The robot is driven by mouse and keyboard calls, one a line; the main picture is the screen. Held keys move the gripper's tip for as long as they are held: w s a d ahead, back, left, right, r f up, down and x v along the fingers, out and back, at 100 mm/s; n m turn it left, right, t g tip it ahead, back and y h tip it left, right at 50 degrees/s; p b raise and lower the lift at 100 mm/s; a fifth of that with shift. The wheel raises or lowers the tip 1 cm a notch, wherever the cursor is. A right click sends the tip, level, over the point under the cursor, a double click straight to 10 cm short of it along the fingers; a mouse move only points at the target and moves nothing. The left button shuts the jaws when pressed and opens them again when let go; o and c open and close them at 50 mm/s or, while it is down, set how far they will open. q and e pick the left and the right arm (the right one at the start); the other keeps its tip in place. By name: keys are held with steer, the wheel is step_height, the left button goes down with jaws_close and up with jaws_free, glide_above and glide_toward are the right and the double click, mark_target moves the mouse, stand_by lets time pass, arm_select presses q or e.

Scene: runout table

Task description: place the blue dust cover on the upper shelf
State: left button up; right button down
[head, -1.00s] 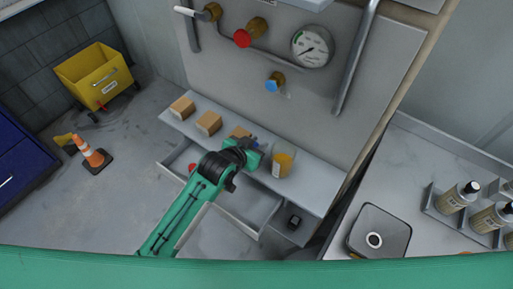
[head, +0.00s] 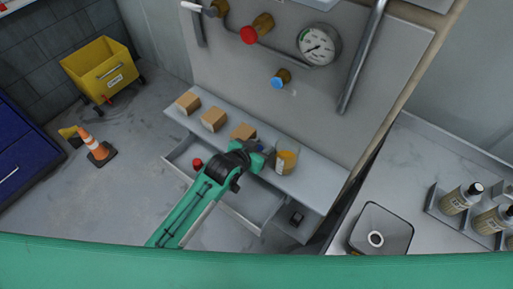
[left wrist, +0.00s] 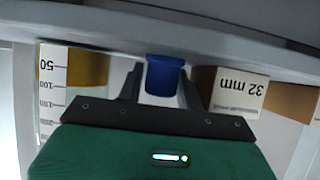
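The blue dust cover (left wrist: 164,76) sits between the two fingers of my left gripper (left wrist: 163,88), which is shut on it. In the head view my left gripper (head: 260,158) is at the front of the upper shelf (head: 318,186), between a cardboard box and a beaker, and mostly hides the cover. In the left wrist view, which is upside down, the cover's end is close to the shelf edge (left wrist: 230,57); I cannot tell whether it touches. My right gripper is not in view.
Several cardboard boxes (head: 213,120) stand left of the gripper on the shelf. A beaker with orange contents (head: 287,161) stands close on its right. Below is an open tray (head: 247,205) with a red item (head: 197,164). A gauge (head: 318,45) and valves are on the panel above.

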arm_select(q)
steer(key=b+v, duration=0.2)
steer(key=v, duration=1)
steer(key=shift+a, duration=0.1)
